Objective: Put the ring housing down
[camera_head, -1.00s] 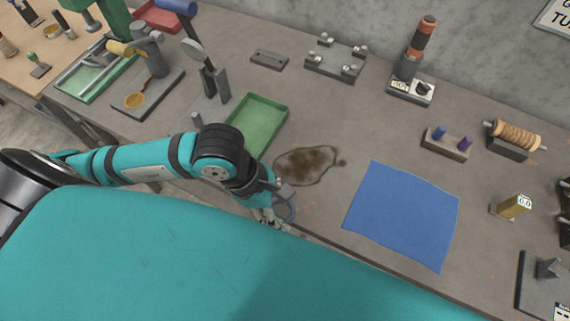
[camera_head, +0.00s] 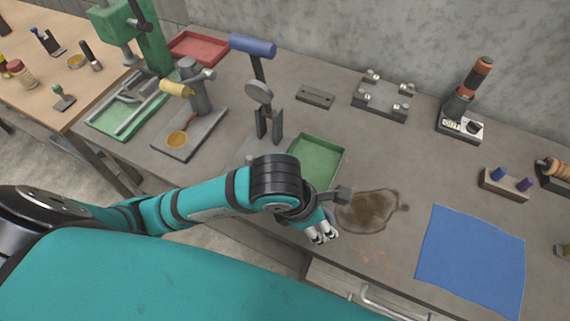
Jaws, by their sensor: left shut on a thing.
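My left gripper (camera_head: 322,235) is at the front edge of the grey workbench, in front of the green tray and left of the brown stain. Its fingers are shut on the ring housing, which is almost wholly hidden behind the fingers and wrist. Only a small grey-blue sliver shows beside the fingers, so I cannot tell its tilt or whether it touches the bench. My right gripper is not in view.
A green tray (camera_head: 317,160) lies just behind my left wrist. A brown stain (camera_head: 370,210) and a blue cloth (camera_head: 470,262) lie to the right. A lever press (camera_head: 262,95) and a stand with a yellow handle (camera_head: 190,130) stand left. Bare bench lies between stain and cloth.

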